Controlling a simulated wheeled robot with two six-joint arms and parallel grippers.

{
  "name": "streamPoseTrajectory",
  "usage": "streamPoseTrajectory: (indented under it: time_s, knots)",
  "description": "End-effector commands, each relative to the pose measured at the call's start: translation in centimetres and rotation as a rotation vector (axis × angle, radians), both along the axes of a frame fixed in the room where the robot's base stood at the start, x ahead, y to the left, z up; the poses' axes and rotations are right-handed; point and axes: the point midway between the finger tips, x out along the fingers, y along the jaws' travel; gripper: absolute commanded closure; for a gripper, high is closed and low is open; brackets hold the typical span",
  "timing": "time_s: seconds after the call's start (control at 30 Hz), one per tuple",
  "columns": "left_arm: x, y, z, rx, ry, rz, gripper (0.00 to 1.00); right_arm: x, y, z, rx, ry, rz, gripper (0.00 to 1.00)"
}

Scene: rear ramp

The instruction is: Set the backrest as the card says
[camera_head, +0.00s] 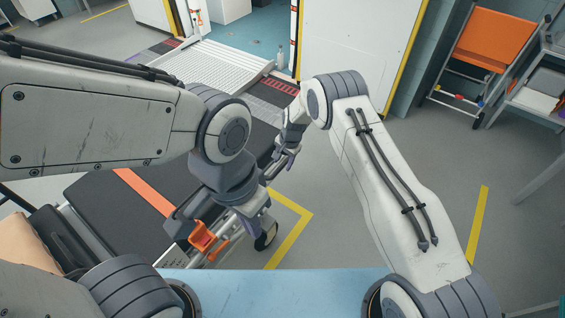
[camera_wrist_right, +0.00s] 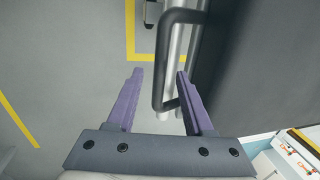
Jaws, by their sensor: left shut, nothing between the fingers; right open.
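The stretcher's black mattress (camera_head: 115,215), with an orange strap (camera_head: 147,191), lies at the left in the head view. An orange lever (camera_head: 203,238) sits on its side rail. My left gripper (camera_head: 260,212) is shut and empty, just right of the lever and above the rail. My right gripper (camera_head: 280,164) is open beside the stretcher's side. In the right wrist view, the open fingers (camera_wrist_right: 158,84) have a black loop handle (camera_wrist_right: 161,62) on the stretcher's side between them; it is not gripped. I cannot make out a card. The backrest's angle is hard to tell, partly hidden by my left arm.
A pale ramp (camera_head: 215,65) leads to an opening at the back. An orange folding chair (camera_head: 495,40) and a shelf (camera_head: 535,95) stand at the right. Yellow lines (camera_head: 300,230) mark the grey floor. A stretcher wheel (camera_head: 266,237) is near my left gripper. Floor at the right is clear.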

Motion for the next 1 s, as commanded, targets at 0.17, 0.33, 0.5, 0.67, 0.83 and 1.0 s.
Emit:
streamPoseTrajectory:
  time_s: [0.17, 0.33, 0.5, 0.67, 0.83, 1.0]
  knots:
    - [0.0, 0.01, 0.06, 0.0, 0.0, 0.0, 1.0, 0.13, 0.2, -1.05, 0.001, -0.001, 0.0, 0.48]
    - [0.0, 0.0, 0.05, 0.0, 0.0, 0.0, 1.0, 0.13, 0.21, -1.16, 0.0, 0.0, 0.0, 0.48]
    - [0.0, 0.0, 0.05, 0.0, 0.0, 0.0, 1.0, 0.12, 0.2, -1.14, 0.0, 0.0, 0.0, 0.79]
    - [0.0, 0.0, 0.05, 0.0, 0.0, 0.0, 1.0, 0.11, 0.19, -1.13, 0.0, 0.0, 0.0, 1.0]
    - [0.0, 0.0, 0.05, 0.0, 0.0, 0.0, 1.0, 0.1, 0.19, -1.12, 0.0, 0.0, 0.001, 1.0]
    - [0.0, 0.0, 0.05, 0.0, 0.0, 0.0, 1.0, 0.1, 0.19, -1.12, 0.0, 0.001, 0.001, 1.0]
